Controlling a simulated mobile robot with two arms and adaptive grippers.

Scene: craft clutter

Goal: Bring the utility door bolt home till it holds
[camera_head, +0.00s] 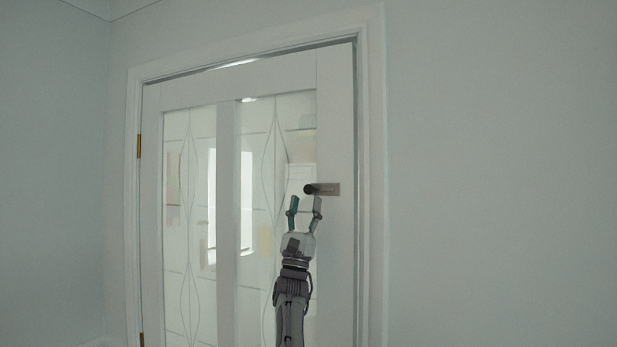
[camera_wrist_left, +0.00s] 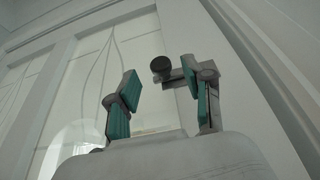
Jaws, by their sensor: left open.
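The white door (camera_head: 336,120) has glazed panels and stands in a white frame. It looks slightly ajar, with a dark gap along its top and right edges. A dark round knob on a grey metal plate (camera_head: 326,189) sits near its right edge; no separate bolt can be made out. My left gripper (camera_head: 305,203) is open and empty, its fingers pointing up just below the knob. In the left wrist view the knob (camera_wrist_left: 161,65) shows beyond and between the fingertips (camera_wrist_left: 160,76); I see no contact. The right finger hides part of the plate. My right gripper is not in view.
Brass hinges (camera_head: 139,146) are on the door's left side. The door frame (camera_head: 374,200) runs close to the right of the handle. A plain wall (camera_head: 500,180) lies further right, with no loose objects in view.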

